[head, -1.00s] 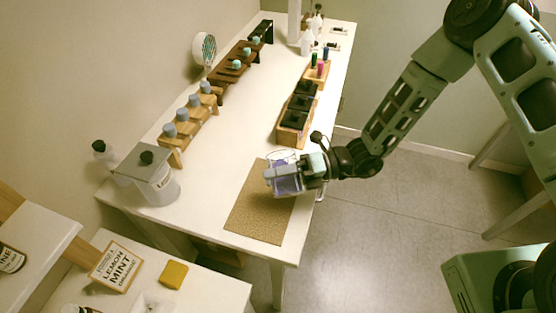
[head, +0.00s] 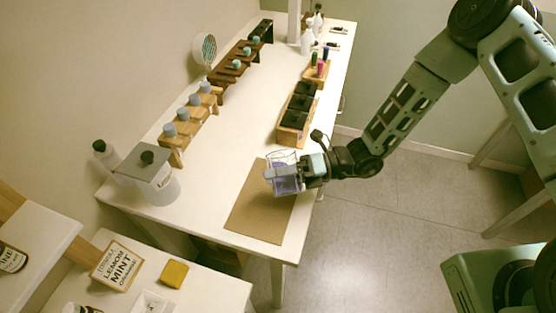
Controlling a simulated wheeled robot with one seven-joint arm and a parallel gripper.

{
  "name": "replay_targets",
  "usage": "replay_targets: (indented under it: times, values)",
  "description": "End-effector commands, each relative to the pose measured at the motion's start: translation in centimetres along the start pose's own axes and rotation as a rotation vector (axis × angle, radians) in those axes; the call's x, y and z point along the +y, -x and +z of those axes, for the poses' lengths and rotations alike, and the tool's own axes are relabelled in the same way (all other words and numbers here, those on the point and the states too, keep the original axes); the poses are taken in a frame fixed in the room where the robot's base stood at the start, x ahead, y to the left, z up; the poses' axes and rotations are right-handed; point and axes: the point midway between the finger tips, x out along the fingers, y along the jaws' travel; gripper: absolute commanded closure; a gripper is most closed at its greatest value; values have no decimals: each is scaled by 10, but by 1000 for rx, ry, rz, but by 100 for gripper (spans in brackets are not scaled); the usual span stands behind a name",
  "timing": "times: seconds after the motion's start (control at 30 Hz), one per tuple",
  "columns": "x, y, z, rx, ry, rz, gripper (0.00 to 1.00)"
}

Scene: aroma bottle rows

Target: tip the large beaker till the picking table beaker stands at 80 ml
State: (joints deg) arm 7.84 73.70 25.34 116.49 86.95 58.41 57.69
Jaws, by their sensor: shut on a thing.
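My gripper (head: 284,178) is shut on a clear beaker (head: 287,184) with purple-tinted liquid in it, above the far right part of a tan mat (head: 254,215) on the white table. The beaker's walls and rim show behind and above the fingers. I cannot tell its exact tilt or read any scale. A second clear rim seems to show just behind the gripper, but I cannot tell whether it is a separate beaker.
A wooden box with dark compartments (head: 281,137) stands behind the gripper. The table's middle is clear.

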Motion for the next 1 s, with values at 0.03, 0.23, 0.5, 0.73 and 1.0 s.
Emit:
replay_targets:
  times: [0.03, 0.23, 0.5, 0.73, 1.0]
  values:
    - [2, 1, 1, -9, 44, 1, 71]
    - [7, 1, 2, -24, 176, 0, 71]
    - [6, 1, 1, -25, 187, 0, 71]
    - [-11, -1, -14, -48, 348, 0, 71]
    - [-28, -3, -31, -79, 586, 0, 71]
